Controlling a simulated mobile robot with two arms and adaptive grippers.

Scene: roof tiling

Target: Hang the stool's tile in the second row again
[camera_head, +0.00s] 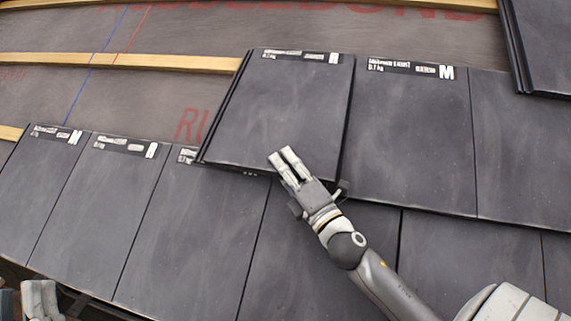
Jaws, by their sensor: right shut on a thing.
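A dark grey tile (290,105) with a printed label strip along its top lies at the left end of the second row, left of another labelled tile (415,130). Its top edge is at the wooden batten, and its lower edge overlaps the bottom row. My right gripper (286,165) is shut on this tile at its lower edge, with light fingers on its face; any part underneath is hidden. My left gripper (38,298) shows only partly in the bottom left corner, away from the tile, and its jaws are unclear. No stool is in view.
Bottom-row tiles (195,235) run across the roof. Left of the held tile, a bare batten (160,62) crosses brown underlay (130,95) with red and blue lines. A higher-row tile (540,45) sits at the top right.

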